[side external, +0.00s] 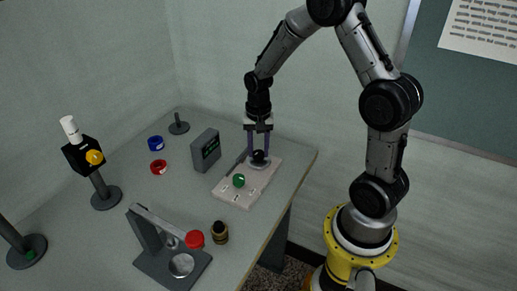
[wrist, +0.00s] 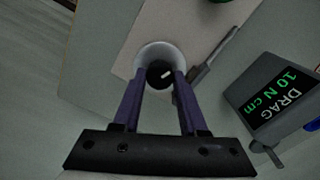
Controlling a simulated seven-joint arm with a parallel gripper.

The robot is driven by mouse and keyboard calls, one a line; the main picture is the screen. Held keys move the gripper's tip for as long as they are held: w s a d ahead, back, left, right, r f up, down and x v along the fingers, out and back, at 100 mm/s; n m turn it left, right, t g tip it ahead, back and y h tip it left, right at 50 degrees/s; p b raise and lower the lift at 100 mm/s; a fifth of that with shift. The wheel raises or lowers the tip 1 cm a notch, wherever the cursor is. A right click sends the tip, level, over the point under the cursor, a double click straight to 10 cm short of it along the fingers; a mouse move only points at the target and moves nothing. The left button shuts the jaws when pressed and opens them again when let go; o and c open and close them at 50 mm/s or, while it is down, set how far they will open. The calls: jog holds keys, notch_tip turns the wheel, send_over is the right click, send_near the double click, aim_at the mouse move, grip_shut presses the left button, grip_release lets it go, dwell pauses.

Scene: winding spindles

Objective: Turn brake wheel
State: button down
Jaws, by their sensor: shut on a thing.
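The brake wheel, a black round knob (side external: 258,157) with a white mark on top, sits on a pale ring at the far end of a light base plate (side external: 262,178). In the wrist view the wheel (wrist: 158,80) lies between the two purple fingers of my gripper (wrist: 160,75). In the side view my gripper (side external: 259,153) points straight down, with its fingers on either side of the wheel. It is shut on the wheel. The grey display box (side external: 206,150) reads "DRAG 10 N cm" in the wrist view (wrist: 285,95).
A green knob (side external: 239,181) is on the same plate, and a thin grey bar (wrist: 215,58) lies beside the wheel. Blue (side external: 155,143) and red (side external: 158,167) rings lie left of the display. A grey stand (side external: 170,250) and a dark jar (side external: 220,232) are in front.

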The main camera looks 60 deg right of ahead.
aim_at(259, 152)
jog(key=m, duration=0.7)
jog(key=shift+r, duration=0.15)
dwell(0.4)
jog(key=shift+c, duration=2.2)
grip_release()
notch_tip(259, 152, up, 14)
